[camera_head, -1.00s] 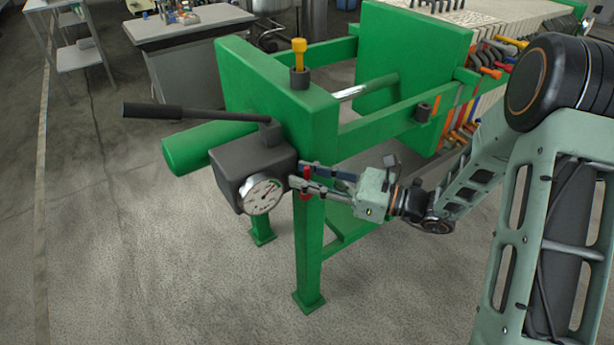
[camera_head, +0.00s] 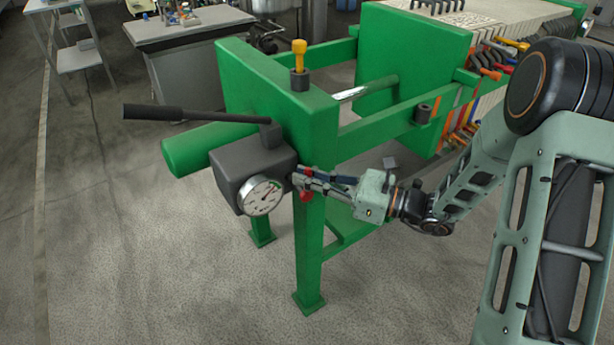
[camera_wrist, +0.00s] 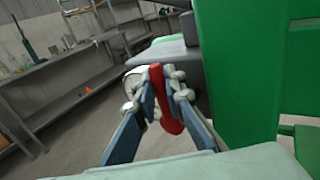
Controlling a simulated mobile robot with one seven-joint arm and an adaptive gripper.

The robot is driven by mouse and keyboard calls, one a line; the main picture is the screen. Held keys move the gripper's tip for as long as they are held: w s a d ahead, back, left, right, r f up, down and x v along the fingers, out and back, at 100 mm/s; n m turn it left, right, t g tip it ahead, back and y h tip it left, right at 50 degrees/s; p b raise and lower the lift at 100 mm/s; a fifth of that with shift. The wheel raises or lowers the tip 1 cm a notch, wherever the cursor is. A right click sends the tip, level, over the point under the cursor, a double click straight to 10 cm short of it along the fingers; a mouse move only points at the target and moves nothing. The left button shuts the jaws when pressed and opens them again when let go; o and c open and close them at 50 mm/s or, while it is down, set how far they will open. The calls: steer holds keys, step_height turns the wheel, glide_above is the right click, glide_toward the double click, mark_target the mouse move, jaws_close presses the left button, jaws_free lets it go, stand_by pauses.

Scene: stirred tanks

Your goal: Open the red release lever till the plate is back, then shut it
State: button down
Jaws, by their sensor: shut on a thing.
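The red release lever (camera_head: 306,196) is on the right side of the dark grey pump block (camera_head: 237,178), beside a round pressure gauge (camera_head: 262,196). My gripper (camera_head: 301,182) is shut on the lever, and its fingers hide part of it. In the wrist view the red lever (camera_wrist: 158,88) stands tilted between the two fingertips (camera_wrist: 163,90). The green plate (camera_head: 412,70) stands upright inside the press frame, with a shiny rod (camera_head: 352,93) running from it towards the near end plate (camera_head: 275,95).
A black pump handle (camera_head: 190,115) sticks out left above the block. A green leg (camera_head: 309,255) stands below my gripper. A yellow-topped pin (camera_head: 299,60) rises from the end plate. A grey bench (camera_head: 185,35) stands at the back left. The floor in front is clear.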

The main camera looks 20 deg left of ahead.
steer(key=shift+w+d+f+m+t+y+p, duration=0.2)
steer(key=shift+w+d+m+y+p, duration=0.3)
steer(key=shift+m, duration=0.5)
steer(key=shift+w+d+f+m+t+y+p, duration=0.1)
steer(key=shift+w+d+m+t+y+p, duration=0.15)
steer(key=shift+m+y, duration=0.6)
